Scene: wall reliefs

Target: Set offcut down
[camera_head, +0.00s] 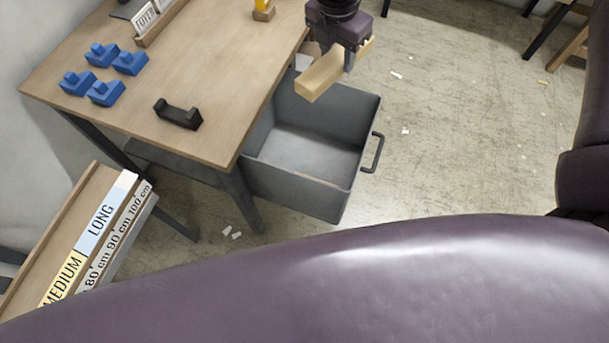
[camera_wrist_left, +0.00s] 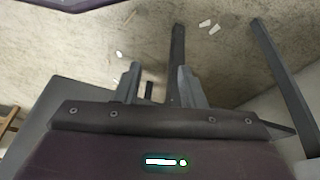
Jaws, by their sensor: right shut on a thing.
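The offcut (camera_head: 319,79) is a pale wooden block. My right gripper (camera_head: 349,58) is shut on it, coming in from the top of the head view. In the picture the offcut overlaps the upper rim of the open grey drawer (camera_head: 309,150); its height above the drawer is hard to tell. The offcut's gripped part is partly hidden by the fingers. My left gripper (camera_wrist_left: 160,85) shows in the left wrist view with its two fingers apart and nothing between them.
The wooden table (camera_head: 215,70) carries several blue blocks (camera_head: 104,91), a black bracket (camera_head: 179,113) and a labelled stand (camera_head: 155,20). A rack with length labels (camera_head: 100,235) stands at lower left.

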